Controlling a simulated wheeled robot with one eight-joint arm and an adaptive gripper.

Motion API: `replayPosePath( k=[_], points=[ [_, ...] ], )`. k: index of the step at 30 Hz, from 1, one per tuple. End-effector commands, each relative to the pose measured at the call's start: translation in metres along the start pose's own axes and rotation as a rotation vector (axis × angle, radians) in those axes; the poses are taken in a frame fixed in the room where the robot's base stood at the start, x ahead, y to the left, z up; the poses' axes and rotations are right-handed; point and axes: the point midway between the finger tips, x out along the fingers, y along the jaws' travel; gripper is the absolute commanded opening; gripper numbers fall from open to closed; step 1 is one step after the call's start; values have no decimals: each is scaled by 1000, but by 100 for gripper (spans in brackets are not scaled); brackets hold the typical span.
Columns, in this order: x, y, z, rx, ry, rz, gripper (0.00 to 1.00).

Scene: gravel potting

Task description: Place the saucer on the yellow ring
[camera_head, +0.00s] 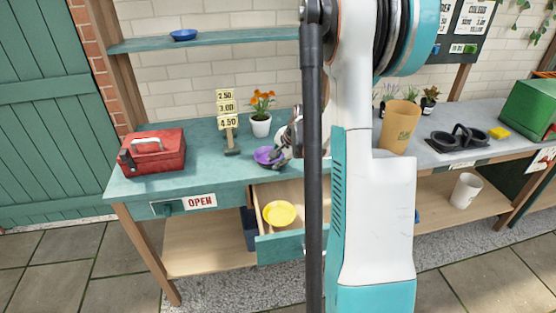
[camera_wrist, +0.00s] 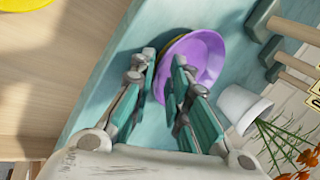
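A purple saucer (camera_head: 265,156) is at the teal tabletop, left of my gripper. In the wrist view the purple saucer (camera_wrist: 207,58) lies just beyond and partly between my fingertips. My gripper (camera_wrist: 164,62) has its two fingers apart, with the saucer's near rim showing in the gap; I see no firm contact on both sides. It also shows in the head view (camera_head: 284,151), low over the table.
An open drawer (camera_head: 279,248) below holds a yellow dish (camera_head: 280,213). A flower pot (camera_head: 261,126) and a price stand (camera_head: 229,125) stand close behind the saucer. A red toolbox (camera_head: 152,150) is at left. A blue dish (camera_head: 183,35) is on the shelf. The tabletop's left middle is clear.

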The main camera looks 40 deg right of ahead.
Motion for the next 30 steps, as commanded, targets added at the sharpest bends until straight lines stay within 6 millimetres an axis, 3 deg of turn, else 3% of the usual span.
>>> replayPosePath(
  k=[7,11,24,30],
  points=[
    [-1,-1,0,0,0,0,16],
    [-13,-2,0,1,1,0,16],
    [-99,-2,0,1,0,0,16],
    [-119,-2,0,1,0,0,16]
  ],
)
